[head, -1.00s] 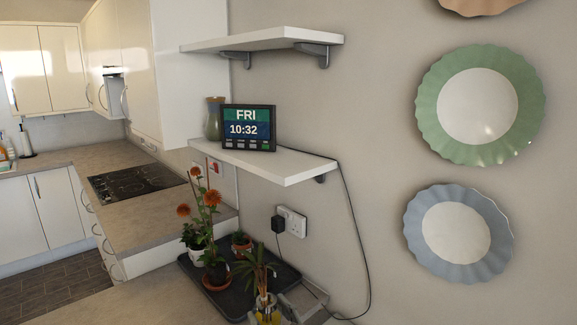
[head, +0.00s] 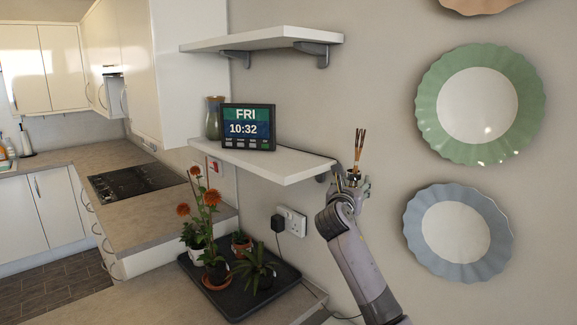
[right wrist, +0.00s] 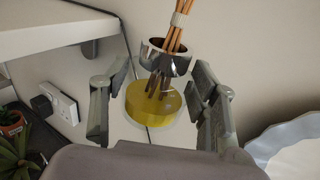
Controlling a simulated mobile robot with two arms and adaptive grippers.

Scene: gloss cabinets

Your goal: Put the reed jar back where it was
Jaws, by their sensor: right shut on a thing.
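The reed jar shows in the right wrist view (right wrist: 155,103) as a clear jar with yellow liquid, a silver collar and brown reeds. My right gripper (right wrist: 155,105) is shut on it, with a finger on each side. In the head view the reeds (head: 359,148) stand up above my right gripper (head: 354,182), which hides most of the jar. The jar is held roughly upright in the air, just right of the lower white shelf's (head: 285,167) end in the picture. My left gripper is not in view.
A clock display (head: 247,128) and a green vase (head: 214,118) stand on the lower shelf's left part; its right part is clear. An upper shelf (head: 265,38) hangs above. Potted plants stand on a dark tray (head: 240,304) below. Wall plates (head: 458,233) hang at right.

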